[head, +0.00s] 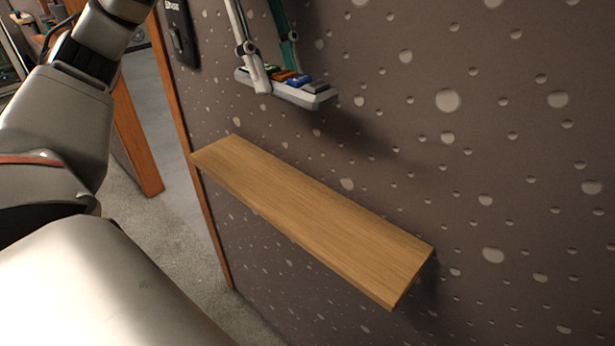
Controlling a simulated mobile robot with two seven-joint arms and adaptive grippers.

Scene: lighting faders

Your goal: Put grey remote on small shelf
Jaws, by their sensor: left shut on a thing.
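The grey remote (312,97) is light grey with several coloured faders or buttons on top, among them blue, orange and green. My left gripper (275,77) comes down from the top edge of the head view, with one pale finger and one teal finger. It is shut on the remote and holds it in the air, close to the wall. The small shelf (320,220) is a plain wooden board on the wall, lower in the picture than the remote. Its top is bare. My right gripper is out of view.
A dark patterned wall (500,130) with pale spots stands behind the shelf. A black device (180,35) hangs on the wall at upper left. A wooden door frame (137,145) and an opening lie left of the shelf.

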